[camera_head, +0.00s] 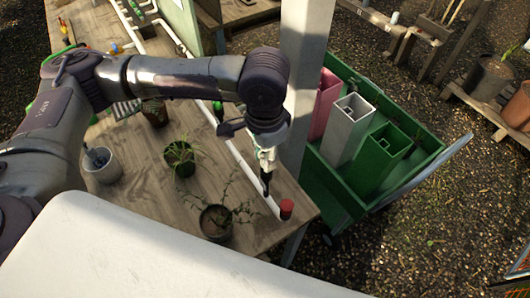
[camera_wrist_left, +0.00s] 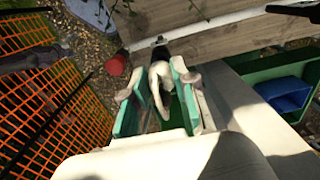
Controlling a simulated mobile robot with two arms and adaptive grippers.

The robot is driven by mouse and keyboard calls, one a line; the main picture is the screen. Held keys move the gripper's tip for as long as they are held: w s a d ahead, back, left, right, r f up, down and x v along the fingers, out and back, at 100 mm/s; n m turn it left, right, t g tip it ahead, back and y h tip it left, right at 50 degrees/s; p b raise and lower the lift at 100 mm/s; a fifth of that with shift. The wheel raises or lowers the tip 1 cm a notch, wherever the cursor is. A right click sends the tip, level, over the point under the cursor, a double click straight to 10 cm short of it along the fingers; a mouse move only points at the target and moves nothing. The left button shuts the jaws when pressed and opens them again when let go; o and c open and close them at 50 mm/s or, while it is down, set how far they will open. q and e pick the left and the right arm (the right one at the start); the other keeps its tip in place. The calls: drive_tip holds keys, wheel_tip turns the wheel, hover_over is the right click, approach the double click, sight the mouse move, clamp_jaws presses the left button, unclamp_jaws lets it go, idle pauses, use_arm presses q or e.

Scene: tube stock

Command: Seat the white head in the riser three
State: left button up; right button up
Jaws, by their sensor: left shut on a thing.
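My left gripper (camera_head: 266,165) is over the bench's near right end, above the white pipe (camera_head: 238,158). In the left wrist view the gripper (camera_wrist_left: 160,105) is shut on a white piece, which looks like the white head (camera_wrist_left: 158,84), held between the green-backed fingers. A dark upright stub (camera_head: 266,184), which looks like a riser, shows just under the gripper. It also shows at the white head's far end in the left wrist view (camera_wrist_left: 160,52); I cannot tell whether they touch. My right gripper is not in view.
Potted plants (camera_head: 215,222) (camera_head: 180,168) stand left of the pipe. A grey post (camera_head: 303,75) rises close to the gripper's right. A green cart (camera_head: 340,186) holds upright square tubes beyond it.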

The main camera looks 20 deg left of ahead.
use_arm(q)
drive_tip(key=shift+f+p, duration=0.6)
drive_tip(key=shift+f, duration=0.95)
idle(1.2)
drive_tip(key=o, duration=0.9)
drive_tip(key=shift+r, duration=0.1)
wheel_tip(320, 180, up, 12)
drive_tip(key=shift+f, duration=0.1)
